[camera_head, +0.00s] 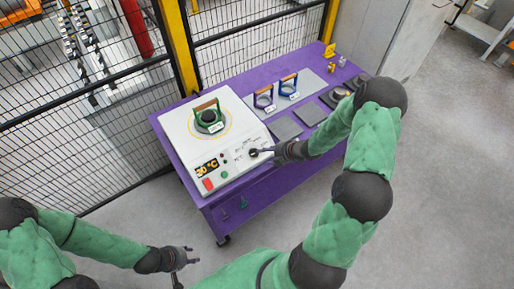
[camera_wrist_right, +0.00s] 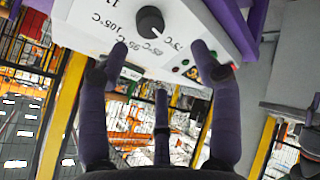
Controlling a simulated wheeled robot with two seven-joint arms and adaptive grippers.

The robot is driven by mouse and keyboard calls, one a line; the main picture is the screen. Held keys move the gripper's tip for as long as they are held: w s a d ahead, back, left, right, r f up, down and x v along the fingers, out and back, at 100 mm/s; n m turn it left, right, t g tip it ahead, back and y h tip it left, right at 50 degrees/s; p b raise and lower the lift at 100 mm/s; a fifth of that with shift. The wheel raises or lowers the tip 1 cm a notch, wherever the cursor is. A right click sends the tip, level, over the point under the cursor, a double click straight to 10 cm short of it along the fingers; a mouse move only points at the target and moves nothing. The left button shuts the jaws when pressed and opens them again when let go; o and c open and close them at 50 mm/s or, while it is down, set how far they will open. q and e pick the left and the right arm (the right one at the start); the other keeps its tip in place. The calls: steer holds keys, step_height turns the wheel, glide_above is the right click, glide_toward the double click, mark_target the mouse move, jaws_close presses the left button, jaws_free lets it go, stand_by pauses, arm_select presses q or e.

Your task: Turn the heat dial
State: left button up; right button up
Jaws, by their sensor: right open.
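The heat dial (camera_head: 253,153) is a small dark knob on the front face of the white heater (camera_head: 178,125), which stands on the purple table. In the right wrist view the black dial (camera_wrist_right: 150,20) has a white pointer mark and printed temperature labels around it. My right gripper (camera_head: 279,152) is at the dial from the right. In its wrist view the fingers (camera_wrist_right: 160,48) are spread apart with the dial ahead, beyond the tips; contact cannot be told. My left gripper (camera_head: 184,262) hangs empty and open in front of the table, low down.
A green-framed ring with a wooden handle (camera_head: 209,115) sits on the heater top. The heater front has a display (camera_head: 206,169) reading about 30 °C and a red button (camera_head: 208,184). Two blue-framed rings (camera_head: 277,92) and grey plates stand on the purple table (camera_head: 237,207). A mesh fence is behind.

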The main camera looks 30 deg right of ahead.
mark_target(255, 153)
steer(key=shift+n, duration=0.6)
steer(key=x, duration=0.6)
steer(key=d+b+x, duration=0.1)
steer(key=x, duration=0.2)
steer(key=shift+w+f, duration=0.1)
steer(key=shift+w, duration=0.5)
steer(key=c, duration=1.1)
